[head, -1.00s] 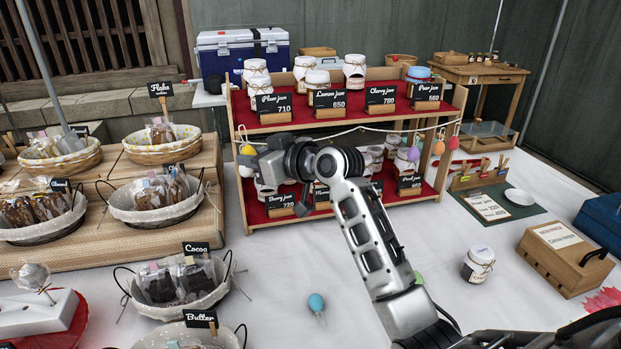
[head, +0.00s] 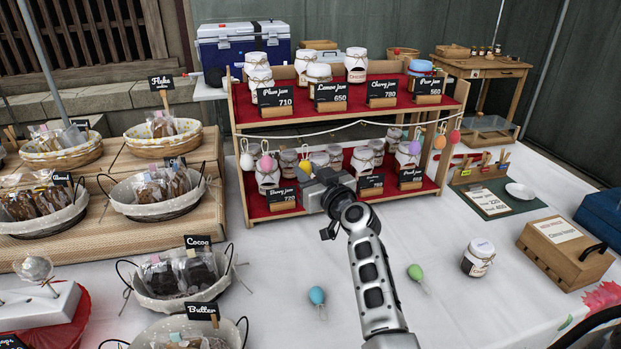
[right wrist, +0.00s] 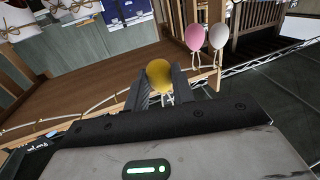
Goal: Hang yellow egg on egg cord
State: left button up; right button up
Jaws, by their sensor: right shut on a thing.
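The yellow egg (right wrist: 160,75) sits between the fingers of my right gripper (right wrist: 159,86) in the right wrist view, with pale string below it. The pale egg cord (head: 360,122) droops across the front of the jam stand. A white egg (head: 246,161) and a pink egg (head: 265,163) hang at its left end. My left gripper is not in view.
A blue egg (head: 316,296) and a green egg (head: 415,272) lie on the white tablecloth. The jam stand (head: 237,120) holds several jars and price signs. Baskets of baked goods stand at left. A single jar (head: 478,260) and a wooden box (head: 565,255) are at right.

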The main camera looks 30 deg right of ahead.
jog(key=shift+w+d+f+b, duration=0.15)
jog(key=shift+w+b, duration=0.15)
jog(key=shift+w, duration=0.35)
jog(key=shift+w+d+b, duration=0.15)
jog(key=shift+w+b, duration=0.1)
jog(key=shift+w, duration=0.35)
pick_arm(q)
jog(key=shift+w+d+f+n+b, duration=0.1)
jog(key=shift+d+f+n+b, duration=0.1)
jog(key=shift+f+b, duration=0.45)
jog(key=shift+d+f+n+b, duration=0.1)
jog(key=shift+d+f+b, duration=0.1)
jog(key=shift+b, duration=0.75)
pick_arm(e)
jog(key=shift+w+d+f, duration=0.15)
jog(key=shift+w, duration=0.45)
jog(key=shift+w+d+f, duration=0.2)
jog(key=shift+w, duration=0.45)
jog(key=shift+w+d+f, duration=0.15)
jog(key=shift+w, duration=0.45)
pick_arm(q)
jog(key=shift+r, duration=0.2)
pick_arm(e)
jog(key=shift+r, duration=0.1)
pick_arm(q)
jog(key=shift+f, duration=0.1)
pick_arm(e)
jog(key=o, duration=1)
